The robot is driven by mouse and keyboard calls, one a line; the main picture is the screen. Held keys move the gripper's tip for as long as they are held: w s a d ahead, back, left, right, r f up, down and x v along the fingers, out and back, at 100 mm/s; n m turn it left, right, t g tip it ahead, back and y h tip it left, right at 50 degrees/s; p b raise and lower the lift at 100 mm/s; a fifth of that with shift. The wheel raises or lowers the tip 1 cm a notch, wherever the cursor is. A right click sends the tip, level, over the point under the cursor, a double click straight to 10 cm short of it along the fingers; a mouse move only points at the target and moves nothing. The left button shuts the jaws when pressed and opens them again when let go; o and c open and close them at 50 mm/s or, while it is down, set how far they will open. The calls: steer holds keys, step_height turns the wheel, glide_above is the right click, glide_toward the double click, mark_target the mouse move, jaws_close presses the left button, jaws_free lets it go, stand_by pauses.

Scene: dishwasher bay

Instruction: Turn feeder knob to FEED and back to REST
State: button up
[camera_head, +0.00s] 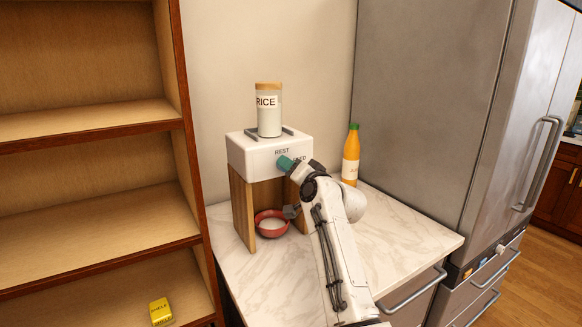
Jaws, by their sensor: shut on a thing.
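The feeder (240,154) is a white box on wooden side panels, standing on the marble counter. Its front carries the words REST and FEED, with FEED partly covered by my arm. The teal feeder knob (284,162) sticks out of the front, below the word REST. My gripper (291,166) is at the knob and shut on it; the fingers are small and partly hidden, and I cannot tell which word the knob points to. A red bowl (261,228) with white contents stands under the feeder between the panels.
A jar labelled RICE (269,118) stands on top of the feeder. An orange bottle (350,158) stands to its right, behind my arm. A wooden shelf (90,127) with a yellow packet (161,312) is at left. A steel fridge (430,100) bounds the right. The front counter is clear.

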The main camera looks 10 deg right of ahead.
steer(key=shift+f, duration=0.1)
stand_by(0.4)
steer(key=o, duration=1.1)
steer(key=shift+c, duration=0.2)
steer(key=shift+s, duration=0.1)
steer(key=b+v, duration=0.1)
steer(key=v, duration=0.9)
steer(key=shift+s+d+b, duration=0.15)
steer(key=shift+s+b, duration=0.15)
steer(key=shift+b, duration=0.05)
